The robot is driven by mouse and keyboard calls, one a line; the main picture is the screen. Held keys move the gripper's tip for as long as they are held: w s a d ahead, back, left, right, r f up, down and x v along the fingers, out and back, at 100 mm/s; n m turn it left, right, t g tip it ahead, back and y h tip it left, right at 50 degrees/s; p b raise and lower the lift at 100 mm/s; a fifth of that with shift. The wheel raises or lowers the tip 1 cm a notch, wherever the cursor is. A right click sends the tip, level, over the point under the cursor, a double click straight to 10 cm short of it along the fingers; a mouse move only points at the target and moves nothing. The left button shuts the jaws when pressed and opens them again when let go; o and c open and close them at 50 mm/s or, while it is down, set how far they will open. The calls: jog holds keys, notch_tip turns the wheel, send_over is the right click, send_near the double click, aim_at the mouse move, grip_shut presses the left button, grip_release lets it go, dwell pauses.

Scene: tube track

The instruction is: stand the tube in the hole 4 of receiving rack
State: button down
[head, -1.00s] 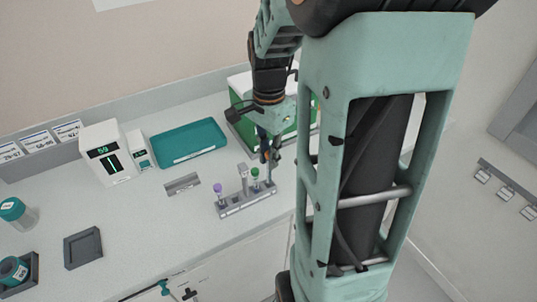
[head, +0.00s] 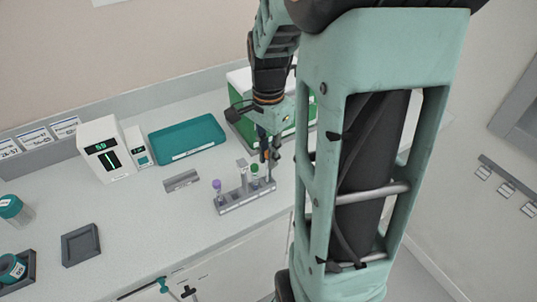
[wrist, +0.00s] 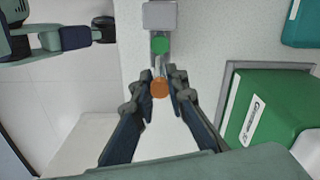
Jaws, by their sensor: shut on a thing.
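My gripper (head: 270,160) is shut on an orange-capped tube (wrist: 159,89), held between the fingertips in the wrist view. In the head view it is over the right end of a grey rack (head: 232,207) on the bench. A purple-capped tube (head: 217,185) stands at the rack's left end. A green-capped tube (head: 254,168) stands right beside my gripper; its cap also shows in the wrist view (wrist: 160,46). The fingers hide the lower part of the held tube, so I cannot tell whether it is in a hole.
A grey post (head: 242,168) rises from the rack. A green box (head: 240,117) is close behind my gripper. A teal tray (head: 187,140), a white display device (head: 106,150) and a small grey block (head: 181,181) are to the left.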

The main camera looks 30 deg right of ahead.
jog(key=shift+f, duration=0.25)
jog(key=shift+f+b, duration=0.4)
jog(key=shift+b, duration=0.1)
jog(key=c, duration=1.8)
grip_release()
jog(key=shift+c, duration=0.2)
notch_tip(320, 180, up, 12)
jog(key=shift+r, duration=0.1)
